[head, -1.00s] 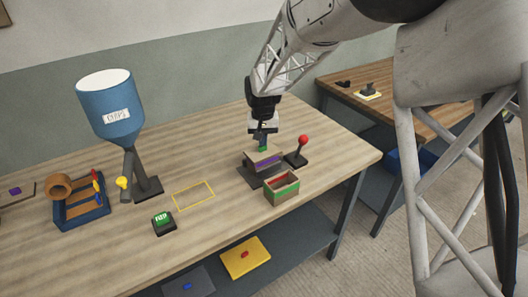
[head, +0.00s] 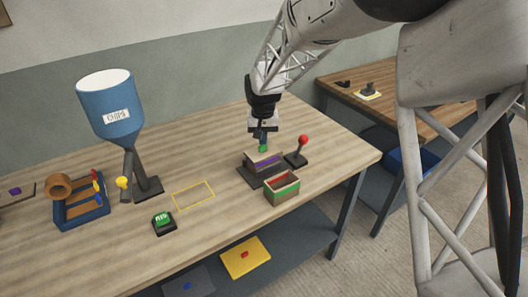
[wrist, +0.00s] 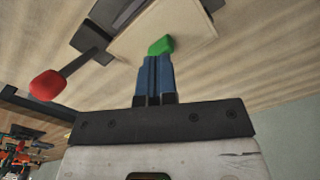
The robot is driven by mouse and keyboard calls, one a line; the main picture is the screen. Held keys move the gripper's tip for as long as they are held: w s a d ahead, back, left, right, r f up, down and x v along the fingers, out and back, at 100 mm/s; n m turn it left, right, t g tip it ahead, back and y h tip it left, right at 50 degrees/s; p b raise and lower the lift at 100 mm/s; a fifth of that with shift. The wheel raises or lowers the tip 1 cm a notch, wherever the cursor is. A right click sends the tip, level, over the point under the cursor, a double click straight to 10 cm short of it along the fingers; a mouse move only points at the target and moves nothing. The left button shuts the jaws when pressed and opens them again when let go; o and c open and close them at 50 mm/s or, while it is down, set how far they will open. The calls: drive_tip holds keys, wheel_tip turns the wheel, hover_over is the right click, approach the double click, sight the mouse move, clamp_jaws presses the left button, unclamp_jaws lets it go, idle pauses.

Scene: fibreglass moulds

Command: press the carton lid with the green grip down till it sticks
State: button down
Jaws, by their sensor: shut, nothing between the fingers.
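The carton lid (wrist: 130,40) is a flat tan panel with a small green grip (wrist: 160,45) standing on it. In the head view the green grip (head: 263,148) shows at the back of a carton with a purple band (head: 265,163) in a dark holder. I cannot tell how far the lid is down. My gripper (wrist: 157,58) has its blue fingers together, empty, with the tips right at the green grip; whether they touch is unclear. In the head view my gripper (head: 262,141) points down just above the grip.
A red-knobbed lever (head: 303,141) stands right of the holder. An open carton with a green band (head: 282,193) stands in front. A blue hopper (head: 112,110), a green-topped button (head: 162,220) and a blue tray (head: 82,215) are left. A yellow outline (head: 193,195) marks bare table.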

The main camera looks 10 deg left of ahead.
drive_tip(key=shift+r, duration=3.05)
drive_tip(key=shift+s+d+r, duration=0.1)
drive_tip(key=shift+d+r, duration=0.15)
drive_tip(key=shift+d, duration=0.05)
drive_tip(key=s+d+r+m, duration=0.1)
drive_tip(key=s+d+r, duration=0.2)
drive_tip(key=s+d, duration=0.3)
drive_tip(key=s+d+r+t, duration=0.1)
drive_tip(key=s+d+r, duration=0.3)
drive_tip(key=d, duration=0.4)
drive_tip(key=s+d+r+m, duration=0.1)
drive_tip(key=s+d+r, duration=0.2)
drive_tip(key=s+d, duration=1)
drive_tip(key=s, duration=0.4)
drive_tip(key=s+d+f+m+t, duration=0.1)
drive_tip(key=s+d, duration=0.6)
drive_tip(key=s, duration=0.4)
drive_tip(key=shift+s+d+f+t, duration=0.2)
drive_tip(key=shift+d+f+t, duration=0.05)
drive_tip(key=shift+t, duration=0.05)
